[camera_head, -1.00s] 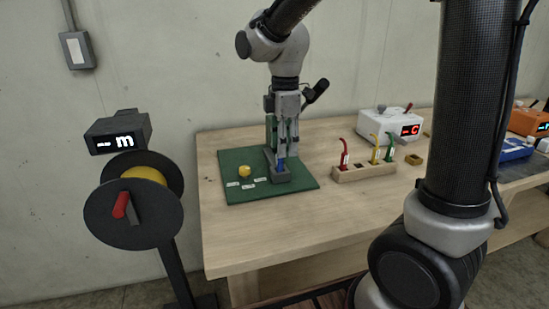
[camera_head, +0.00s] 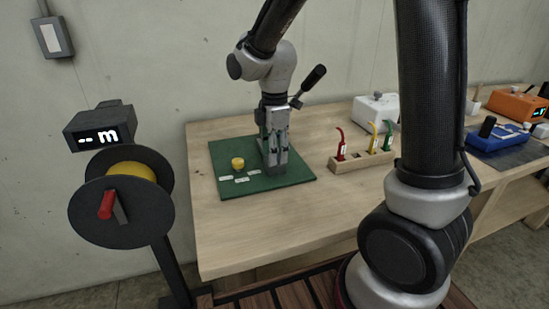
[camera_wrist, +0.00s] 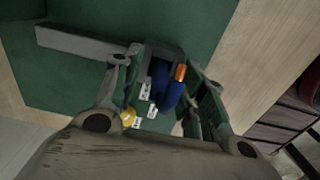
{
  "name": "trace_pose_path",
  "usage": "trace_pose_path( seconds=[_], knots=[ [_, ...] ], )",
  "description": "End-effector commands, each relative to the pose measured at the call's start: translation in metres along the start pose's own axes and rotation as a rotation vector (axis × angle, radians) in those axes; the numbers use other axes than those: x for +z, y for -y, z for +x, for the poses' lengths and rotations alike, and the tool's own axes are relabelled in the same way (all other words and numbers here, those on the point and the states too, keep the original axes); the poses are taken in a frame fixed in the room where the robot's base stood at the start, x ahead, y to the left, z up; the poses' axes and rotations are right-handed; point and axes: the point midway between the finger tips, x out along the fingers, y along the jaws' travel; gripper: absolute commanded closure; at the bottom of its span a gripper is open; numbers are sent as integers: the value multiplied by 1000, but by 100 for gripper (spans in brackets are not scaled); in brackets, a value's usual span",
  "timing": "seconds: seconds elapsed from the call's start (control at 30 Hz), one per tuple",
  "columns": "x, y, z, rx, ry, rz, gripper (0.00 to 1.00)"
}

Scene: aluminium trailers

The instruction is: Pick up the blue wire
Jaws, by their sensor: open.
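The blue wire (camera_wrist: 170,96) shows in the wrist view, a thick blue piece with a copper end, beside a dark grey block (camera_wrist: 160,54) on the green mat (camera_wrist: 70,75). My gripper (camera_wrist: 168,76) is open, with its fingers on either side of the wire. I cannot tell whether either finger touches it. In the head view my gripper (camera_head: 275,160) points down over the right part of the green mat (camera_head: 225,160). The blue wire is hidden there behind the gripper.
A yellow round piece (camera_head: 238,163) and white labels lie on the mat. A wooden holder (camera_head: 362,162) with red, yellow and green wires stands to the right. A reel (camera_head: 120,210) with a meter display stands left of the table. Bare wood lies in front of the mat.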

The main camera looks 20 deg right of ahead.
Motion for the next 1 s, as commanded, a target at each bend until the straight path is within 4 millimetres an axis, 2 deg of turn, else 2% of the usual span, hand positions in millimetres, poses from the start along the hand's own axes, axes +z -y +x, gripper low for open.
trace_pose_path(
  seconds=[0.23, 0.27, 0.47, 0.83, 1.0],
  knots=[
    [0, 0, 2, 1, -1, 0, 59],
    [0, 0, 2, 1, -1, 0, 63],
    [0, 0, 2, 1, 0, 0, 99],
    [0, 0, 1, 2, -1, 0, 100],
    [0, -1, -12, 4, -1, 0, 100]
  ],
)
